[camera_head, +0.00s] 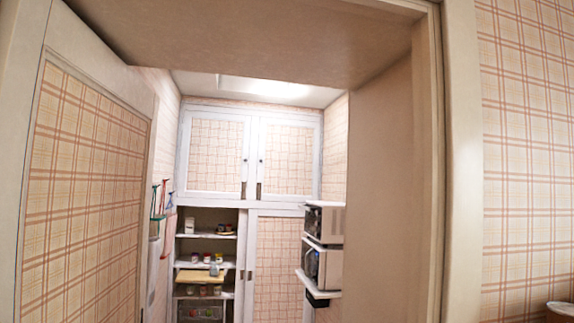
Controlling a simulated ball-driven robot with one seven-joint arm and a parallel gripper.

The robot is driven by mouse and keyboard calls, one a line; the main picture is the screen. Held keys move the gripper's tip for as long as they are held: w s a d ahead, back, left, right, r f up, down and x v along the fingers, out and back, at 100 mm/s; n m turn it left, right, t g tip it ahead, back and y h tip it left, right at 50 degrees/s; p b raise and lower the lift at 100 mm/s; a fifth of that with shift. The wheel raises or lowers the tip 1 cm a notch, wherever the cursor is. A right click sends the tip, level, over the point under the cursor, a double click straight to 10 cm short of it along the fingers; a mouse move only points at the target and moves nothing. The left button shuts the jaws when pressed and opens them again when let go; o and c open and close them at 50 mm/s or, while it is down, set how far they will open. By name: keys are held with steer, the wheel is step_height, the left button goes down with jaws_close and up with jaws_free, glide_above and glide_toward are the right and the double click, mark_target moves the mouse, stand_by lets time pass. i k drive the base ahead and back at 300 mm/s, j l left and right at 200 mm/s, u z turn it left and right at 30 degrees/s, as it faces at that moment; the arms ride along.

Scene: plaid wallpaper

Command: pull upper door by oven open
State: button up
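Beyond a doorway, a tall white-framed cupboard with plaid panels stands at the back of a small room. Its upper right door (289,158), on the side of the ovens, is shut. The upper left door (216,155) beside it is shut too. Small dark handles sit near the seam between them; the right door's handle (259,190) is low on its inner edge. Two oven-like appliances, an upper one (325,222) and a lower one (322,267), stand stacked on shelves at the right wall. My gripper is not in view.
A plaid door (85,190) stands open along the left, and the door frame (385,190) bounds the right. Below the upper doors, open shelves (207,236) hold small items, beside a plaid lower panel (278,265). Colourful hanging items (160,200) line the left wall.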

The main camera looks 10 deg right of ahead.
mark_target(288, 156)
steer(key=i+z, duration=0.25)
steer(key=i, duration=5)
steer(key=i+u, duration=0.1)
steer(key=i, duration=0.65)
steer(key=i+l, duration=0.15)
steer(key=i, duration=0.6)
steer(key=i+l+u, duration=0.15)
steer(key=i, duration=0.6)
